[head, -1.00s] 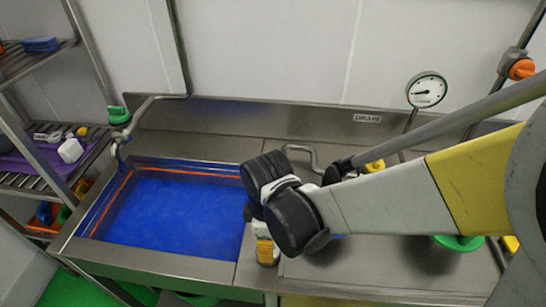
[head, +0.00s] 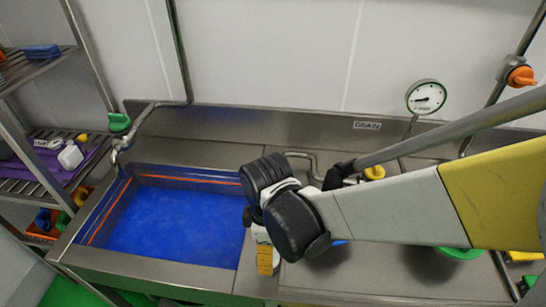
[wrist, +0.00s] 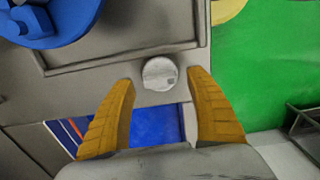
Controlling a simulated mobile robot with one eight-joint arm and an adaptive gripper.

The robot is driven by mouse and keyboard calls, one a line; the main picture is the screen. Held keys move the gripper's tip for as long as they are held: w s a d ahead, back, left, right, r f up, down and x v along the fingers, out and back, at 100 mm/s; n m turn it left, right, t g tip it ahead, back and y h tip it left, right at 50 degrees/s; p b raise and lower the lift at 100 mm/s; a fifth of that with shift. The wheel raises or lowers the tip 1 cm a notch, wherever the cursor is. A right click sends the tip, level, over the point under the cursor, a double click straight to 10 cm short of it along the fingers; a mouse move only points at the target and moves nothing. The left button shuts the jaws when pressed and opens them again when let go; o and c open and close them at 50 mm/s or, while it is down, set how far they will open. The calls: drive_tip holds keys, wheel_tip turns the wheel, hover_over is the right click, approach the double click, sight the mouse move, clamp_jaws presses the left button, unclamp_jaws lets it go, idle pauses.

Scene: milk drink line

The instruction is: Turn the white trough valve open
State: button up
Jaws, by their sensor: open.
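A white round knob (wrist: 160,73), which looks like the trough valve, shows in the wrist view on the steel surface. It has a small grey mark on its face. My gripper (wrist: 163,80) is open, with one yellow finger on either side just short of the knob. I cannot tell whether either finger touches it. In the head view my gripper (head: 267,262) points down at the front edge of the steel counter, right of the blue-filled trough (head: 180,225). There the wrist and fingers hide most of the knob.
A bent steel pipe (head: 310,160) stands behind the wrist. A green valve handle (head: 119,122) is at the back left, and an orange one (head: 521,76) at the right. A gauge (head: 426,97) rises behind the arm. A blue object (wrist: 50,18) lies near in the wrist view.

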wheel_tip(320, 180, up, 11)
idle(0.3)
drive_tip(key=shift+d, duration=0.1)
